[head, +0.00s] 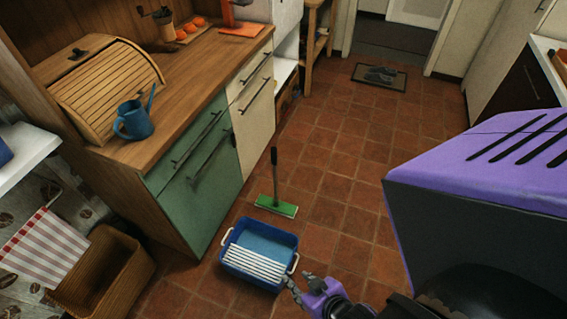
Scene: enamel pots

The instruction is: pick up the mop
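The mop (275,181) stands upright on the tiled floor, with a dark handle and a flat green head (277,206). It is just behind a blue bucket (285,240) with a white slatted part across its front and white side handles. My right gripper (297,279) is low in front, at the bucket's right front corner and beside its white handle. It is nearer to me than the mop and apart from it. Its grey fingers look spread, with nothing seen between them. My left gripper is out of view.
A green cabinet (205,180) with a wooden worktop stands left of the mop. A blue watering can (133,120) and a bread box (105,85) are on top. A wicker basket (105,275) is at lower left. Floor right of the mop is clear; a dark mat (379,77) lies farther back.

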